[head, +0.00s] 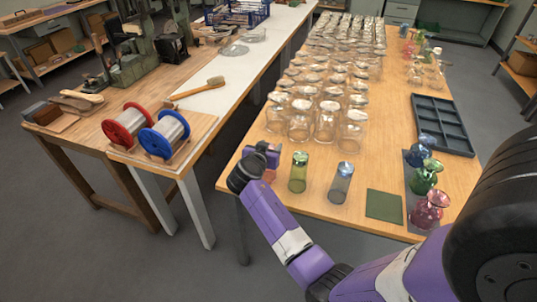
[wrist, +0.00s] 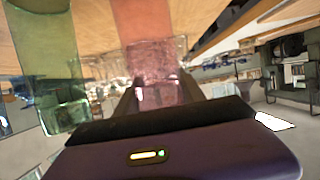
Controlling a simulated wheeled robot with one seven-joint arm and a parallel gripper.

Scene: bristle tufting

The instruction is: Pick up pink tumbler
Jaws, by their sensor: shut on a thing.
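The pink tumbler (wrist: 152,62) stands between the fingers of my gripper (wrist: 155,98) in the wrist view, clear pink glass with the fingers against its sides. In the head view my gripper (head: 263,160) is at the table's near left corner and hides most of the tumbler; only a bit of pink (head: 269,175) shows below it. I cannot tell whether the tumbler touches the table. A green tumbler (head: 299,173) stands just right of my gripper and also shows at the left of the wrist view (wrist: 50,70).
A blue-grey tumbler (head: 341,184) and a green square mat (head: 384,206) are farther right. Pink, green and blue vases (head: 425,178) stand along the right, near a dark compartment tray (head: 442,124). Many clear jars (head: 325,120) crowd behind. Wire spools (head: 165,133) sit on the left bench.

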